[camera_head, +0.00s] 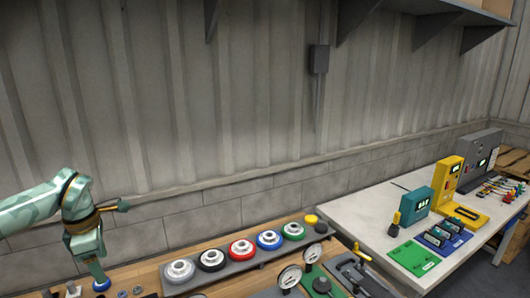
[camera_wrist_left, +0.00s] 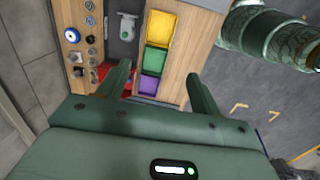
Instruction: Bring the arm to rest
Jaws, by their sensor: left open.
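My left arm (camera_head: 75,205) comes in from the left in the head view, bent at a joint, with its lower part pointing down over the near left end of the wooden bench. In the left wrist view, my left gripper (camera_wrist_left: 160,75) has its two dark green fingers spread wide apart with nothing held between them. Behind the fingers lie the edge of a wooden bench and the grey floor. The fingertips look apart from everything; their exact height above the bench I cannot tell. My right gripper does not show.
The wooden bench (camera_wrist_left: 176,88) carries yellow (camera_wrist_left: 160,27), green (camera_wrist_left: 155,60) and purple (camera_wrist_left: 149,85) bins. A grey rack (camera_head: 222,269) holds coloured-ring discs. A white table (camera_head: 365,215) with a teal device (camera_head: 416,205) and a yellow device (camera_head: 447,174) stands right. A corrugated wall closes the back.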

